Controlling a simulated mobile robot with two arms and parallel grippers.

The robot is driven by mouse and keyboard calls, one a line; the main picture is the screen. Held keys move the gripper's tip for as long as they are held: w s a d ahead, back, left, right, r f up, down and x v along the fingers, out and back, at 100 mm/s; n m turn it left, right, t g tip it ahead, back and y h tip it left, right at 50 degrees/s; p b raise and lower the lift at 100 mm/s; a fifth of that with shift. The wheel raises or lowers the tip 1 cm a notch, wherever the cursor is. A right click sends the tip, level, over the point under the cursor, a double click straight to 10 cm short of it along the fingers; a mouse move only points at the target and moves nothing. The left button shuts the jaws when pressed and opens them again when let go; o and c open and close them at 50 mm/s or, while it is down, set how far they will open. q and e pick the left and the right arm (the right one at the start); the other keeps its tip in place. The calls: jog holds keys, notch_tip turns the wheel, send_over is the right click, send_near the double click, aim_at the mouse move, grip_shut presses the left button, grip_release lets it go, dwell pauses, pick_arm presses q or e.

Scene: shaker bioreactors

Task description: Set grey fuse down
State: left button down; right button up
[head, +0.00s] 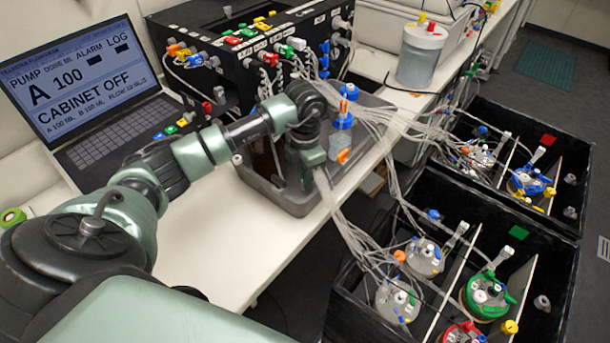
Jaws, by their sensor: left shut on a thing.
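My left arm reaches in from the left over the white bench, and my left gripper (308,172) points down over the grey tray (262,178), in front of the black control cabinet. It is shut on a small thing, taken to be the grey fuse. The fuse itself is hidden by the gripper and wrist, so its shape and whether it touches the tray cannot be told. My right gripper is not in view.
Tubing bundles (350,225) run to black boxes (400,185) with vessels. A laptop (95,95) and several small coloured fuses (184,121) lie left. The front bench (225,250) is clear.

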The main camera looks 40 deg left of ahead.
pick_arm(q)
jog(key=c, duration=1.8)
grip_release()
jog(key=shift+f, duration=0.15)
jog(key=o, duration=0.4)
notch_tip(320, 180, up, 12)
jog(key=b, duration=0.3)
jog(key=shift+r, duration=0.2)
